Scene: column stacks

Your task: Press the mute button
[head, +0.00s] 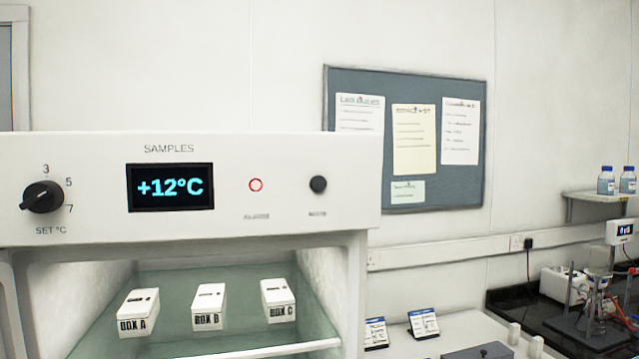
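The mute button (318,184) is a small round black button on the right of the white control panel (230,160). The small label under it is blurred. Left of it is a red ring-shaped alarm light (256,185). A dark display (170,187) reads +12°C. A black set dial (42,197) is at the panel's far left. Neither of my grippers is in the head view. Nothing touches or covers the button.
Below the panel, the open compartment has a glass shelf (150,345) with Box A (138,308), Box B (209,303) and Box C (279,298). A white bench with small cards (423,323) and a dark lab bench are at right. The space before the panel looks clear.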

